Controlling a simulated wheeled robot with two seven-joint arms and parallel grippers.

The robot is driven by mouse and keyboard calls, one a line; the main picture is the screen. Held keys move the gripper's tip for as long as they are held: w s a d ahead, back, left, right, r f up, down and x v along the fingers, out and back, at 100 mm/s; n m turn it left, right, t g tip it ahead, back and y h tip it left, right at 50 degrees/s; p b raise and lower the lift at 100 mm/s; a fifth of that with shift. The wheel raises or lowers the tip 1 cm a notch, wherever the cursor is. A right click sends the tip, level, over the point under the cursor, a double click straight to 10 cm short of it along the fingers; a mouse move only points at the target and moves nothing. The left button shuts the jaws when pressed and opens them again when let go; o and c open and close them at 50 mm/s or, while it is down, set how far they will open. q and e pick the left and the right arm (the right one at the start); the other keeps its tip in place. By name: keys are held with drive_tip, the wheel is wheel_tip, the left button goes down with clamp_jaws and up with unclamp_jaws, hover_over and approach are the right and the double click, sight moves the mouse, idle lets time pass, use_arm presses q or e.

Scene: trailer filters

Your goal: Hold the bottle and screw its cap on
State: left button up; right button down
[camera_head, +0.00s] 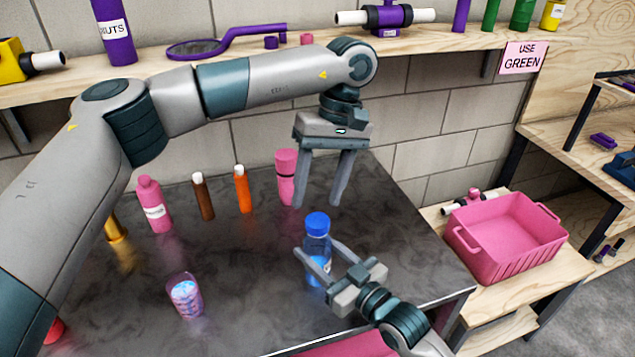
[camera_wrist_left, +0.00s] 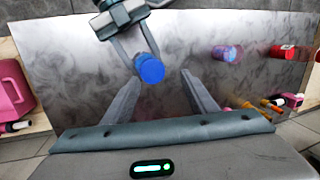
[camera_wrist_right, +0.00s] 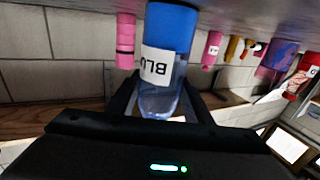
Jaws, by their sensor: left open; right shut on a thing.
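The bottle (camera_head: 317,248) stands upright on the dark table, blue with a white label. In the right wrist view the bottle (camera_wrist_right: 166,62) appears upside down. A blue cap (camera_head: 317,222) sits on its top; I cannot tell how tightly. My right gripper (camera_head: 317,254) is shut on the bottle's body from the front right. My left gripper (camera_head: 316,205) is open and points down just above the bottle. In the left wrist view the cap (camera_wrist_left: 150,70) lies between its fingertips, nearer the left one, with no grip on it.
On the table (camera_head: 240,280) stand a pink tumbler (camera_head: 287,175), an orange bottle (camera_head: 242,190), a brown bottle (camera_head: 203,197), a pink bottle (camera_head: 154,205) and a patterned cup (camera_head: 185,296). A pink crate (camera_head: 505,240) stands at the right. A shelf (camera_head: 420,45) runs behind.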

sight(317, 220)
use_arm(q)
drive_tip(key=n, duration=0.4)
drive_tip(key=shift+r, duration=0.1)
drive_tip(key=n, duration=0.4)
drive_tip(key=shift+r+h, duration=0.15)
drive_tip(key=shift+h, duration=0.15)
drive_tip(key=n, duration=0.4)
drive_tip(key=n+t, duration=0.1)
drive_tip(key=n, duration=0.2)
drive_tip(key=shift+a+r+h, duration=0.1)
drive_tip(key=shift+r+h, duration=0.15)
drive_tip(key=shift+h, duration=0.05)
drive_tip(key=n, duration=0.4)
drive_tip(key=shift+s+r, duration=0.1)
drive_tip(key=shift+r, duration=0.05)
drive_tip(key=n, duration=0.4)
drive_tip(key=shift+s+r+h, duration=0.1)
drive_tip(key=shift+r+h, duration=0.05)
drive_tip(key=shift+h, duration=0.25)
drive_tip(key=n, duration=0.7)
drive_tip(key=shift+s+r+n+t, duration=0.15)
drive_tip(key=shift+r+n+t, duration=0.15)
drive_tip(key=shift+t, duration=0.1)
drive_tip(key=shift+f, duration=0.1)
drive_tip(key=shift+f, duration=3.95)
drive_tip(key=shift+c, duration=0.6)
